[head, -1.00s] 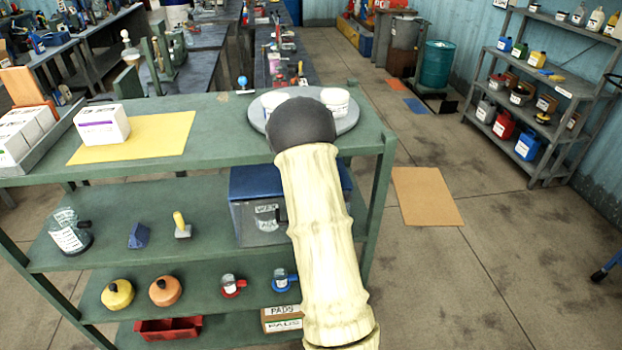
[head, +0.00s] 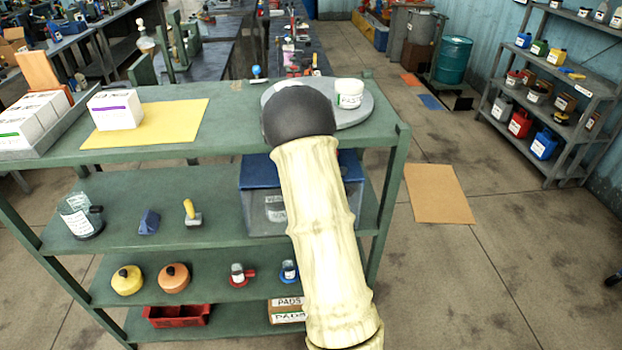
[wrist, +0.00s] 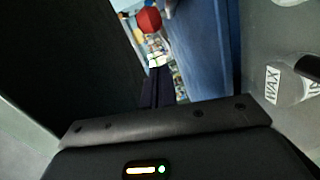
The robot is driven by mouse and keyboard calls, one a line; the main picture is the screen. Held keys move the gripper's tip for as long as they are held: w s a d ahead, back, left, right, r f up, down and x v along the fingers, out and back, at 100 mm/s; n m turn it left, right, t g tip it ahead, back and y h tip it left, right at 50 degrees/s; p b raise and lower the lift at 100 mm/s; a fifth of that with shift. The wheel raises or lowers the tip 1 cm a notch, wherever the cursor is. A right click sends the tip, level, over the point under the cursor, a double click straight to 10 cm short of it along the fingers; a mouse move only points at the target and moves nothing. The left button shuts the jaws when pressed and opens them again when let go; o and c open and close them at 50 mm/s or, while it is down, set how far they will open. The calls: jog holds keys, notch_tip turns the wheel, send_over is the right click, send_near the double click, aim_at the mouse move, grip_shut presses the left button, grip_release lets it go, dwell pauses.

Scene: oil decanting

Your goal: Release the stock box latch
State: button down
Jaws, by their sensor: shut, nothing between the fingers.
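A grey box with a blue lid (head: 257,172) stands on the green rack's middle shelf; it seems to be the stock box. My arm covers its middle in the head view. The blue lid also shows close up in the wrist view (wrist: 205,45), with a grey face and a WAX label (wrist: 272,85) at right. I cannot make out the latch for certain. A red ball-shaped thing (wrist: 149,20) shows beyond my fingers. My gripper (wrist: 158,75) is shut and empty beside the blue surface; contact cannot be told. It is hidden behind my arm in the head view.
The green rack's top (head: 240,125) lies over the box and holds a round grey plate (head: 362,112) with a white tub (head: 349,93). A glass jar (head: 80,215) and small tools stand left on the box's shelf.

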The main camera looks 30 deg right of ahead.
jog(key=w+a+b+v, duration=0.1)
jog(key=b+v, duration=0.2)
jog(key=v, duration=0.7)
jog(key=shift+s+a, duration=0.15)
jog(key=shift+a, duration=0.25)
jog(key=shift+a+f+m+y, duration=0.3)
jog(key=shift+a, duration=0.15)
jog(key=s+a+f+m+g+y, duration=0.2)
jog(key=s+a+m+g, duration=0.3)
jog(key=s+a, duration=0.3)
jog(key=s+a+f+m+g+y, duration=0.3)
jog(key=s+a+m+g+y, duration=0.1)
jog(key=s+a, duration=0.5)
jog(key=a+g+y, duration=0.1)
jog(key=a+g, duration=0.1)
jog(key=shift+f+m+g+y, duration=0.3)
jog(key=shift+m, duration=0.1)
